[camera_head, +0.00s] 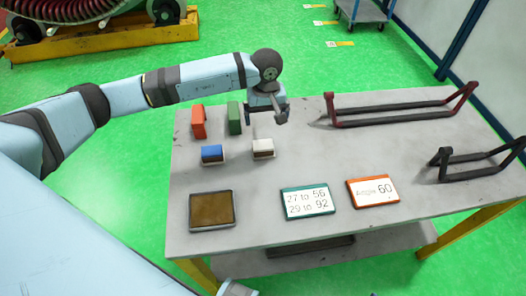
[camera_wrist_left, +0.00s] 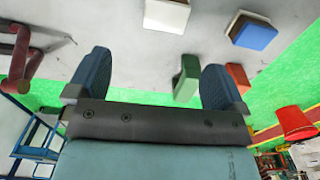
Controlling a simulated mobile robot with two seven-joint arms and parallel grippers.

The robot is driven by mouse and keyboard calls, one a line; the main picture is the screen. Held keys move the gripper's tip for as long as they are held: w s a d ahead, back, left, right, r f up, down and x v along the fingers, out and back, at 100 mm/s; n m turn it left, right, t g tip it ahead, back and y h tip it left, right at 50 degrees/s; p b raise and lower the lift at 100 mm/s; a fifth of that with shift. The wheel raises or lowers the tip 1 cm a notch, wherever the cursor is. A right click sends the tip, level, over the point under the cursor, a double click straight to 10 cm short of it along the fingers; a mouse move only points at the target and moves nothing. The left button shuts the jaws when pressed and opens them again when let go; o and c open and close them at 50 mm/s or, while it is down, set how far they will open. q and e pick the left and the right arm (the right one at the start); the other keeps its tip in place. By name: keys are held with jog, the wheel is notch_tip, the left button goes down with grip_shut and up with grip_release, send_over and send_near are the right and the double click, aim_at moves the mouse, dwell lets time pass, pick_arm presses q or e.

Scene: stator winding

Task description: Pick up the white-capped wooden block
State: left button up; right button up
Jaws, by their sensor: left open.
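The white-capped wooden block (camera_head: 263,148) lies on the table, right of a blue-capped block (camera_head: 212,153). In the left wrist view the white-capped block (camera_wrist_left: 167,14) is at the top edge, partly cut off, beyond the fingertips. My left gripper (camera_head: 268,116) is open and empty, behind the white-capped block and apart from it. Its two dark blue fingers (camera_wrist_left: 155,80) stand wide apart in the left wrist view. My right gripper is not in view.
A red block (camera_head: 198,121) and a green block (camera_head: 234,117) stand close left of the gripper. A brown-filled tray (camera_head: 211,209), a teal-framed sign (camera_head: 308,202) and an orange-framed sign (camera_head: 373,191) lie nearer the front. A dark red bar frame (camera_head: 398,108) stands right. The table middle has free room.

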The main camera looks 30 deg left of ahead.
aim_at(263, 144)
pick_arm(q)
notch_tip(263, 144, down, 7)
jog(key=shift+a+f+p, duration=0.1)
jog(key=shift+f+p, duration=0.05)
jog(key=shift+p, duration=0.2)
jog(key=shift+f, duration=0.5)
jog(key=f, duration=0.3)
jog(key=f+p, duration=0.1)
jog(key=f, duration=0.1)
jog(key=shift+s+a+f, duration=0.1)
jog(key=shift+s+a, duration=0.1)
jog(key=shift+s, duration=0.15)
jog(key=c, duration=1)
